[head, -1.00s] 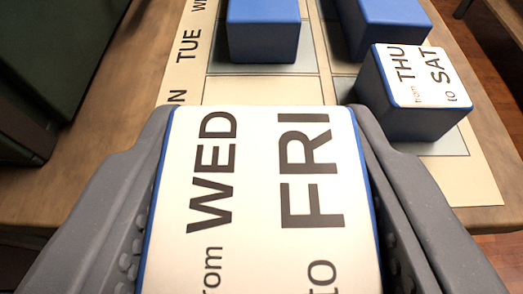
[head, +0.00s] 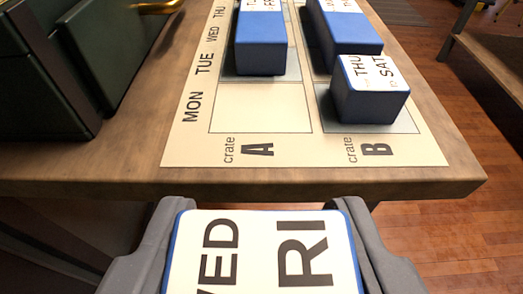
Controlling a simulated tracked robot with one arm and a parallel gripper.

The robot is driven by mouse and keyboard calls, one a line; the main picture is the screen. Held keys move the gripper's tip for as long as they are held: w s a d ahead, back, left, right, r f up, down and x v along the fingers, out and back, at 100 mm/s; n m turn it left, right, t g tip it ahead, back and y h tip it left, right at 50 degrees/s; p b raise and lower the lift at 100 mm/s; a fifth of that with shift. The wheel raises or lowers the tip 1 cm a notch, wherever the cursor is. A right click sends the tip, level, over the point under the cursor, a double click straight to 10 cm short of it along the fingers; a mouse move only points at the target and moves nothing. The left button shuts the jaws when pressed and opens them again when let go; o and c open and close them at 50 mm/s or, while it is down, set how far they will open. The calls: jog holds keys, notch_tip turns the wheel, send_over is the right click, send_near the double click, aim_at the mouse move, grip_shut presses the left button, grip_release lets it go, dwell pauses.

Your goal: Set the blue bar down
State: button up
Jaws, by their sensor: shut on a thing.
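My gripper (head: 262,208) is shut on a blue bar (head: 262,255) with a white top that reads WED and RI, its rest cut off by the frame. I hold it in front of the table's near edge. The paper chart (head: 190,145) on the table has columns crate A and crate B and rows MON, TUE, WED, THU. A blue bar (head: 262,58) stands in column A from about TUE away. A blue block labelled THU SAT (head: 370,105) stands in column B near the MON row, with another blue bar (head: 350,35) behind it.
The MON cell of column A (head: 260,110) is bare. The wooden table (head: 130,165) has free room left of the chart. Dark green boxes (head: 40,90) stand at its left side, with a brass handle (head: 155,6) at the back. Wooden floor lies to the right.

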aim_at(264, 226)
jog(key=w+f+p, duration=0.1)
jog(key=p, duration=0.1)
jog(key=w+f+p, duration=0.1)
jog(key=shift+w+f+p, duration=0.2)
jog(key=shift+w+p, duration=0.1)
jog(key=shift+p, duration=0.05)
jog(key=shift+w+f+p, duration=0.4)
jog(key=shift+f+p, duration=0.25)
jog(key=shift+f, duration=0.15)
